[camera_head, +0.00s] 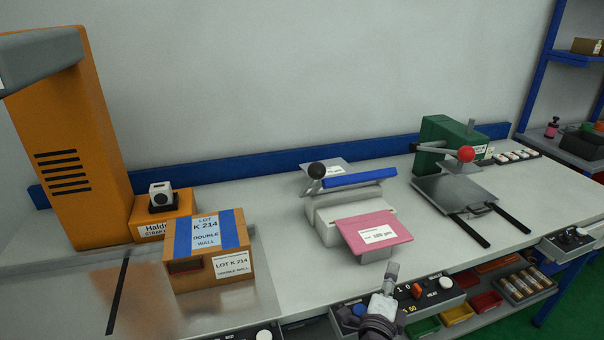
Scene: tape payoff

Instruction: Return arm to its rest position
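My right gripper (390,274) reaches in from the bottom edge, right of centre, at the front edge of the bench. It is seen nearly end-on, so I cannot tell whether its fingers are apart. No object shows in it. It is just below a grey device with a blue roller (358,178) and a pink sheet (374,234) hanging over its front. My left gripper is not in view.
A cardboard box with blue tape (214,268) stands at left by a tall orange machine (85,150). A green press with a red knob (466,154) stands at right. A control panel (428,293) and coloured bins (456,314) lie near my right gripper.

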